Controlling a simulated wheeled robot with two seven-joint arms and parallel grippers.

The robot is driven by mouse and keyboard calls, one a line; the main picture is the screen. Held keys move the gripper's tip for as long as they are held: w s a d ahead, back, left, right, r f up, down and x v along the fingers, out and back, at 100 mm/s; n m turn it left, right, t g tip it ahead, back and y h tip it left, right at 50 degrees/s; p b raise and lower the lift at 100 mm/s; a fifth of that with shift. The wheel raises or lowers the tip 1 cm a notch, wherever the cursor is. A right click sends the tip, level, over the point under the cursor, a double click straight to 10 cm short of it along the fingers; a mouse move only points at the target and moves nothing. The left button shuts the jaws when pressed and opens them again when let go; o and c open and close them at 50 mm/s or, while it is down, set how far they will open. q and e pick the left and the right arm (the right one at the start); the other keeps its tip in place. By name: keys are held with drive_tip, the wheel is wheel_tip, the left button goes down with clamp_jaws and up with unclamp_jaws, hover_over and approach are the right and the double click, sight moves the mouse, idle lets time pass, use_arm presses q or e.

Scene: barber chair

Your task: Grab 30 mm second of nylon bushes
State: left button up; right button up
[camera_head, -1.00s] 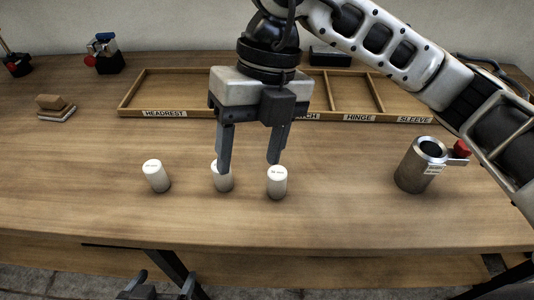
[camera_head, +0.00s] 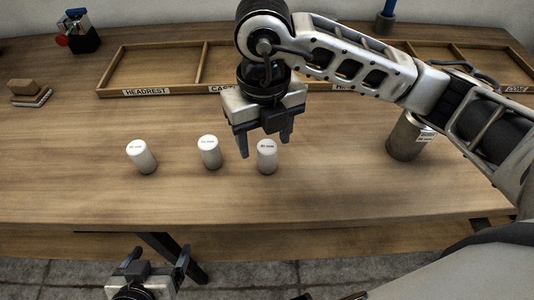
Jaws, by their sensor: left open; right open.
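The bush shows fully below the gripper body. My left gripper (camera_head: 158,254) is open and empty, low in front of the bench edge.
A divided wooden tray (camera_head: 150,91) with labels such as HEADREST lies behind. A metal cylinder (camera_head: 404,137) stands at right, partly behind my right arm. The bench front is clear.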

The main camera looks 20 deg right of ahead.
sight(267, 146)
drive_tip(key=f, duration=0.4)
drive_tip(key=shift+s+d+f, duration=0.1)
drive_tip(key=shift+d+f, duration=0.05)
drive_tip(key=shift+d, duration=0.05)
drive_tip(key=c, duration=1.1)
